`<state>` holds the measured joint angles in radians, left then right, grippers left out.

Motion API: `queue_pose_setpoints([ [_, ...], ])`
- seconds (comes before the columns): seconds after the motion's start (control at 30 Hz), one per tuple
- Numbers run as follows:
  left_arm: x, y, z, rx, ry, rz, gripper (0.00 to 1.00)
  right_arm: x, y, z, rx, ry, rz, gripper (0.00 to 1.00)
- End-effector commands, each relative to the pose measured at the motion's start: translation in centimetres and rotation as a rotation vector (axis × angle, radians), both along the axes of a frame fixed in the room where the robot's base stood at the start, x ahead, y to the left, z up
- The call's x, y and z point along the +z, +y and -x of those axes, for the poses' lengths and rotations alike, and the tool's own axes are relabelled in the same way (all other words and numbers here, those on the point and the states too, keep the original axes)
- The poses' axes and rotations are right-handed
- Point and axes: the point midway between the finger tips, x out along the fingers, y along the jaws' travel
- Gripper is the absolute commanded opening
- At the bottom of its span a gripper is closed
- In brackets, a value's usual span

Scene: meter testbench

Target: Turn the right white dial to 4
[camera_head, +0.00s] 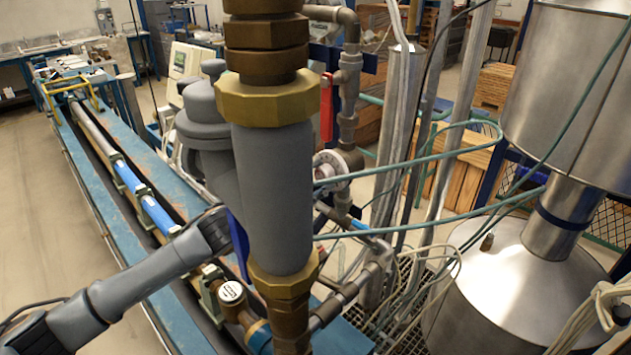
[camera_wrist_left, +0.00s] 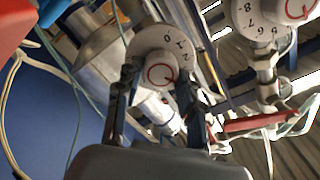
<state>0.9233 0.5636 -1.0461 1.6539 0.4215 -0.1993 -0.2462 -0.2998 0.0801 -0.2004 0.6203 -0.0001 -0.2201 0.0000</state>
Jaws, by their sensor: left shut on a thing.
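In the left wrist view, a white dial (camera_wrist_left: 150,42) with the digits 0, 1 and 2 readable on its rim sits between the fingers of my left gripper (camera_wrist_left: 160,88). The gripper is shut on this dial's white knob, which bears a red ring mark. A second white dial (camera_wrist_left: 262,30), with higher digits around its rim, is at the upper right, apart from the fingers. In the head view, a white dial (camera_head: 331,170) shows right of the thick grey pipe. The pipe hides my left gripper's fingers there. I cannot tell which dial is the right one. My right gripper is not in view.
The thick grey vertical pipe (camera_head: 275,190) with brass collars stands close in front. Thin green hoses (camera_head: 430,160) cross to the right. A large steel tank (camera_head: 520,290) stands at the right. A long blue bench (camera_head: 95,185) runs back left beside open floor.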

Motion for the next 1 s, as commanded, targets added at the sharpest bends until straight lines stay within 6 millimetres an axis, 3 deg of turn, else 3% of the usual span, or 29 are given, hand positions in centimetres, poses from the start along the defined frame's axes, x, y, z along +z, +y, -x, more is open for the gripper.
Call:
queue_pose_setpoints([
  [0.4, -0.09, -0.01, 0.01, 0.001, -0.153, -0.156, 0.07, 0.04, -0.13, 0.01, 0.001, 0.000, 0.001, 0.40],
  [1.0, -0.13, -0.01, 0.01, 0.000, -0.181, -0.183, 0.07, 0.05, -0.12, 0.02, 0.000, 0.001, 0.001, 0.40],
])
